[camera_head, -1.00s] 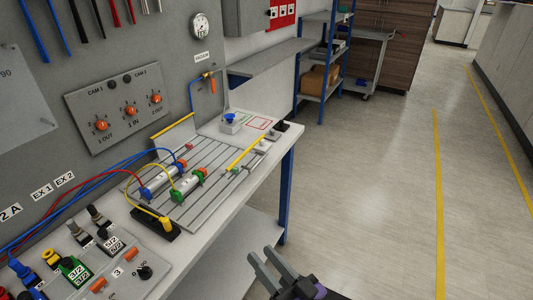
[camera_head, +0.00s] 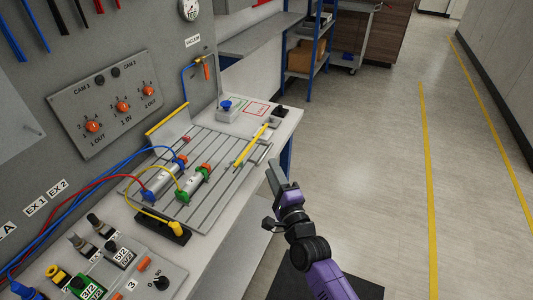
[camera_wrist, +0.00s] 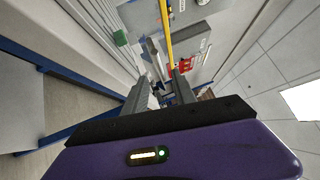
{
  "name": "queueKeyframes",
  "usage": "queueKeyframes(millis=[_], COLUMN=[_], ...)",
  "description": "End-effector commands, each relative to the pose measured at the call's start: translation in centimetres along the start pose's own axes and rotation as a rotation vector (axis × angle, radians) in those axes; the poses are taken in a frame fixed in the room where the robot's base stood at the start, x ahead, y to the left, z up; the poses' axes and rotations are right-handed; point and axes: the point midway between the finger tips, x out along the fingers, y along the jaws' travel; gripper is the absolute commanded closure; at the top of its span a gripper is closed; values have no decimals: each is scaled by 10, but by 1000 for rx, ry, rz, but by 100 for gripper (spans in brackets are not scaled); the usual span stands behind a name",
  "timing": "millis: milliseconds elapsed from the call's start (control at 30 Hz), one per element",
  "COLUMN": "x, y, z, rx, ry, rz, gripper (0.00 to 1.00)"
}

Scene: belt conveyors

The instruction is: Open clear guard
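I cannot tell for certain which part is the clear guard. An upright pale panel (camera_head: 172,130) with a yellow top edge stands at the back of the slotted plate (camera_head: 210,211). A separate yellow bar (camera_head: 251,146) lies along the plate's right side; a yellow bar also shows beyond my fingers in the wrist view (camera_wrist: 165,28). My gripper (camera_head: 277,172) is just off the bench's right edge, apart from the yellow bar. In the wrist view its two fingers (camera_wrist: 157,86) stand apart, with no held object visible between them.
Two cylinders (camera_head: 164,182) (camera_head: 194,183) with coloured hoses lie on the plate. A blue-topped button box (camera_head: 229,109) and a black item (camera_head: 280,112) sit at the bench's far end. A valve panel (camera_head: 110,265) is at the front left. The floor (camera_head: 370,150) right of the bench is clear.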

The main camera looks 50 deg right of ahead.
Motion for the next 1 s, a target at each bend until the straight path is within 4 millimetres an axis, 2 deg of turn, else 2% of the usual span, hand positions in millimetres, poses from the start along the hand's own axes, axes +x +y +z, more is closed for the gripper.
queueKeyframes(millis=[200,400,567,833,1000], x=[35,59,68,69,69], y=[-3,-2,-1,-1,-1], z=[0,0,0,0,0], rx=[-3,-5,-5,-5,-5], ry=[0,0,0,0,0], rz=[-3,-2,-1,-1,-1], gripper=[68,68,68,68,100])
